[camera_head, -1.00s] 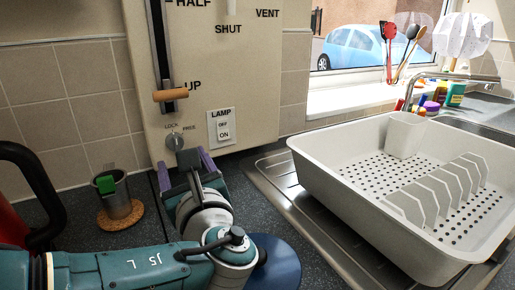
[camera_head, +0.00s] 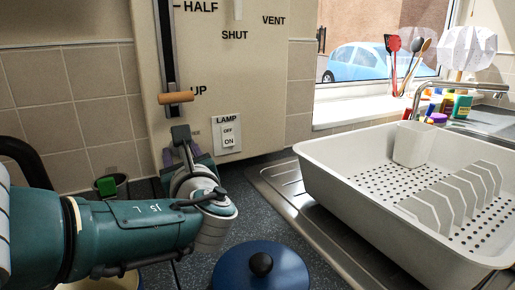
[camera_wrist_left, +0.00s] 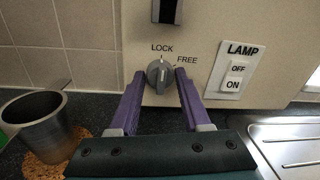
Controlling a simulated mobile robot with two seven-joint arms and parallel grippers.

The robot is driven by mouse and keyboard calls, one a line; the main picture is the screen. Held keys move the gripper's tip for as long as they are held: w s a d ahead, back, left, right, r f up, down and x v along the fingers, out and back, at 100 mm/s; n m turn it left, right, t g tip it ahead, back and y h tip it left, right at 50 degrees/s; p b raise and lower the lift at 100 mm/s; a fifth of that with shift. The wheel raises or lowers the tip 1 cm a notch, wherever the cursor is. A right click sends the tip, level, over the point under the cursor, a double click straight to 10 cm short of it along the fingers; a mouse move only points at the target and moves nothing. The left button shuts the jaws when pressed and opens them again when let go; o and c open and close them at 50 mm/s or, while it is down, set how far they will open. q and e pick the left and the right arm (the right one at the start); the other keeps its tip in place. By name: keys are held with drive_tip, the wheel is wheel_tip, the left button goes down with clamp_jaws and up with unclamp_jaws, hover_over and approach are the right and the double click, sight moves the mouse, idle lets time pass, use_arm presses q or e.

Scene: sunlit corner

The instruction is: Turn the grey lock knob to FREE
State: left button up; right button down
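The grey lock knob (camera_wrist_left: 160,76) is on the cream panel (camera_wrist_left: 215,25), below the LOCK label (camera_wrist_left: 162,48) and left of the FREE label (camera_wrist_left: 187,60). Its ridge stands close to upright, toward LOCK. My left gripper (camera_wrist_left: 160,82) is open, with one purple finger on each side of the knob. Small gaps show between the fingers and the knob; I cannot tell how far the tips are from the panel. In the head view my left gripper (camera_head: 182,156) hides the knob. My right gripper is not in view.
A LAMP switch (camera_head: 228,134) is right of the knob, and a slider with a wooden handle (camera_head: 176,98) is above. A metal cup (camera_wrist_left: 38,120) stands on a cork mat to the left. A blue lid (camera_head: 262,272) and a white dish rack (camera_head: 345,185) are to the right.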

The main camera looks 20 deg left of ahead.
use_arm(q)
clamp_jaws()
drive_tip(key=shift+m, duration=0.3)
drive_tip(key=shift+r+m+p, duration=0.1)
drive_tip(key=shift+m+p, duration=0.3)
drive_tip(key=shift+m, duration=0.5)
drive_tip(key=shift+m+g+p, duration=0.4)
drive_tip(key=shift+m+p, duration=0.1)
drive_tip(key=shift+m, duration=4)
